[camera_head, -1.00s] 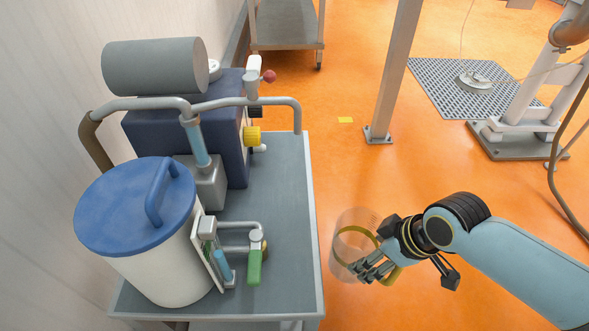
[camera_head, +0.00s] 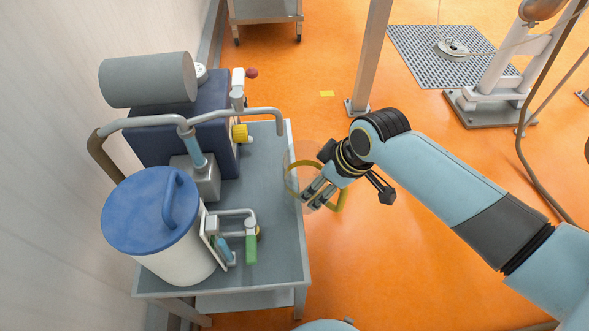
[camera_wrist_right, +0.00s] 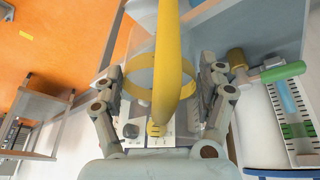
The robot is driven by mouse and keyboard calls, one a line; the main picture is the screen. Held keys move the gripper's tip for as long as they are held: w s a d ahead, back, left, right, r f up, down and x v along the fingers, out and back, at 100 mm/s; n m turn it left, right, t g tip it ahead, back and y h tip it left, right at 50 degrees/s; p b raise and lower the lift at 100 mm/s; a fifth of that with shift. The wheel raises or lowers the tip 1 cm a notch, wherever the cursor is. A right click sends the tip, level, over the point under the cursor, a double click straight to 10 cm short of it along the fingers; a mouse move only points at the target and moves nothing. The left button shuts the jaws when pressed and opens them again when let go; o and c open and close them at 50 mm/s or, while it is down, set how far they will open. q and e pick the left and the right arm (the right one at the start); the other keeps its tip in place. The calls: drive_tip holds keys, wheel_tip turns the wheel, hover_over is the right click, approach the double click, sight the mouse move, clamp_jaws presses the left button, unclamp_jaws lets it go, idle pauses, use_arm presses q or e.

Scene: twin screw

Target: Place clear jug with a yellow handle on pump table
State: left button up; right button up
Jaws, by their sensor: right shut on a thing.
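The clear jug has a yellow handle and a yellow band, and its see-through body is faint. In the head view the jug (camera_head: 294,172) is at the right edge of the grey pump table (camera_head: 262,180). My right gripper (camera_head: 312,190) is shut on the jug's handle. In the right wrist view the yellow handle (camera_wrist_right: 174,60) lies between the fingers of my right gripper (camera_wrist_right: 165,100). Whether the jug touches the table cannot be told. My left gripper is not in view.
The table's left side holds a white bucket with a blue lid (camera_head: 150,210), a dark blue pump unit (camera_head: 205,125) with grey pipes, and a green-handled valve (camera_head: 251,248). The tabletop's right strip is clear. A grey post (camera_head: 370,55) stands behind on the orange floor.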

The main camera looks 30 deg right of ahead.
sight(296, 170)
drive_tip(key=w, duration=0.1)
drive_tip(key=w+a, duration=0.1)
drive_tip(key=w, duration=0.1)
drive_tip(key=shift+w, duration=0.1)
drive_tip(key=w, duration=0.1)
drive_tip(key=w+a, duration=0.1)
drive_tip(key=shift+w+b, duration=0.3)
drive_tip(key=shift+x, duration=0.85)
drive_tip(key=shift+w, duration=0.1)
drive_tip(key=o, duration=1.4)
